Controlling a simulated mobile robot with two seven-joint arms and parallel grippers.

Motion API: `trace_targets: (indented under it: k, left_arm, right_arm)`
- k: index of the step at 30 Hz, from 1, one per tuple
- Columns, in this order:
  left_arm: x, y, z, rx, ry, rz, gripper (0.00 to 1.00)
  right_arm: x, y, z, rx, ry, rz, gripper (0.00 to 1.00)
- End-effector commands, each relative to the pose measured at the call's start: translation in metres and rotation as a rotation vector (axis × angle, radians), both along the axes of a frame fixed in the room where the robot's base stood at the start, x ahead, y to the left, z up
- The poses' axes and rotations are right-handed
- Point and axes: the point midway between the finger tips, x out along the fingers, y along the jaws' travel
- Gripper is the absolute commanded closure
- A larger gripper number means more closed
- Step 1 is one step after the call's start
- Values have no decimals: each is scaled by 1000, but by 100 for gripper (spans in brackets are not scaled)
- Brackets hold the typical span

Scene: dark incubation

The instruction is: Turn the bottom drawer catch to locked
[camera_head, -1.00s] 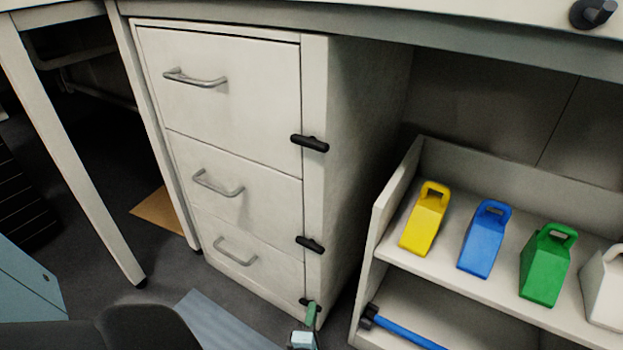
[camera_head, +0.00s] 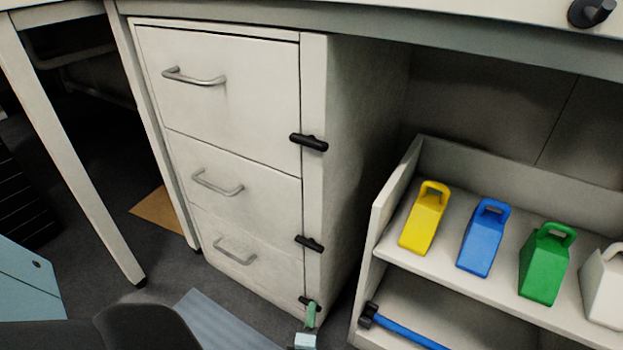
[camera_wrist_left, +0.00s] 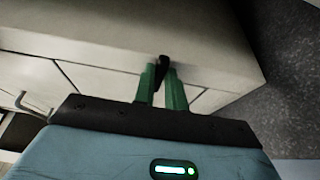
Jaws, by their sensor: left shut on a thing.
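The bottom drawer catch (camera_head: 304,300) is a small black lever at the right edge of the bottom drawer (camera_head: 235,250) of a white cabinet. My left gripper (camera_head: 311,309) is at this catch, low in the head view. In the left wrist view, its two green fingers (camera_wrist_left: 161,80) are shut on the black catch (camera_wrist_left: 162,66), one on each side. The fingers partly hide the catch, so I cannot tell its exact angle. The middle catch (camera_head: 309,243) and top catch (camera_head: 310,142) lie roughly crosswise, from drawer edge to frame. My right gripper is not in view.
A shelf unit (camera_head: 382,200) stands to the right of the cabinet, holding yellow (camera_head: 424,220), blue (camera_head: 483,238) and green (camera_head: 546,264) handled blocks. A blue-handled tool (camera_head: 405,328) lies on its lower shelf. A desk leg (camera_head: 85,160) stands to the left.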

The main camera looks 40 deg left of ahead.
Motion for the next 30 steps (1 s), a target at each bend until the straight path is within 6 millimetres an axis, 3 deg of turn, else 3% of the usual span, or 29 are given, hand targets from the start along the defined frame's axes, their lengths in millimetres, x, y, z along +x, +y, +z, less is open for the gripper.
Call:
trace_targets:
  k: [16,17,21,30]
  left_arm:
    - [-1,2,0,10,3,3,100]
    - [-1,2,0,10,3,3,86]
    - [-1,1,0,10,2,2,68]
    - [-1,0,0,7,2,1,65]
  right_arm:
    - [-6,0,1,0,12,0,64]
    - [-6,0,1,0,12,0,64]
    - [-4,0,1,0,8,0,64]
    - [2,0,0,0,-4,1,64]
